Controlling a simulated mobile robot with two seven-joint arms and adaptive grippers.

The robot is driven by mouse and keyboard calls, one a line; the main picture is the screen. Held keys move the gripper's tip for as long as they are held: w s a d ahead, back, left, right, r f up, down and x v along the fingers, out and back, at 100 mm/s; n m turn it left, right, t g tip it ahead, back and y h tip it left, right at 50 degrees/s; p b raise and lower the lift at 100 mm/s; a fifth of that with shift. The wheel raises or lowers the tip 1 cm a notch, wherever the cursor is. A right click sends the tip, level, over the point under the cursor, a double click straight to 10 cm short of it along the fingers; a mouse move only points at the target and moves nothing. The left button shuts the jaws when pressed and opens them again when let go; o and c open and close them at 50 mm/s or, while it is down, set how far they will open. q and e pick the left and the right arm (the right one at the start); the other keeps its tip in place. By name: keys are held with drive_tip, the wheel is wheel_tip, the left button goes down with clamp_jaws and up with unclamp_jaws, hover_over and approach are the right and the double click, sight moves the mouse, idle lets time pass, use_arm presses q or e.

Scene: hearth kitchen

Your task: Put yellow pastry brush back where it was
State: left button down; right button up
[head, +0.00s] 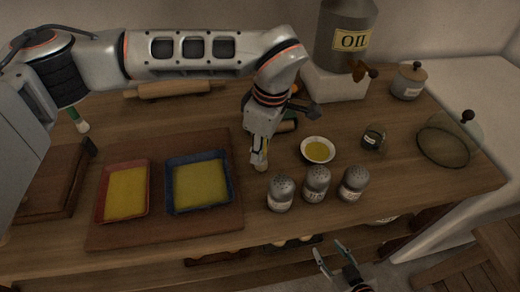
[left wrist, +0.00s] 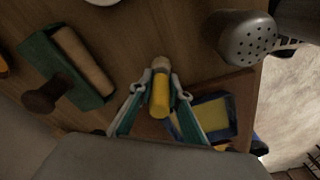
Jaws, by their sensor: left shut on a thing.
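My left gripper (head: 260,152) is shut on the yellow pastry brush (left wrist: 160,98). In the left wrist view the gripper (left wrist: 162,80) has a finger on each side of the yellow handle, and a pale end (left wrist: 162,63) points away from the camera. In the head view the gripper is low over the wooden table, between the blue tray (head: 232,190) and the small white bowl (head: 304,158); the fingers hide most of the brush. I cannot tell whether it touches the table. My right gripper (head: 335,262) is open and empty in front of the table.
A red tray (head: 147,200) and the blue tray hold yellow contents on a brown board (head: 160,233). A green object with a wooden roller (left wrist: 82,65) lies close by. A green-handled brush (head: 77,120) is at left.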

use_arm(q)
drive_tip(key=shift+f, duration=0.2)
drive_tip(key=c, duration=1.9)
unclamp_jaws()
drive_tip(key=r, duration=0.7)
drive_tip(key=d+r, duration=0.1)
drive_tip(key=r, duration=0.3)
drive_tip(key=shift+s+d, duration=0.1)
drive_tip(key=shift+s, duration=0.1)
drive_tip(key=shift+s+r, duration=0.1)
drive_tip(key=shift+r, duration=0.5)
drive_tip(key=shift+d, duration=0.1)
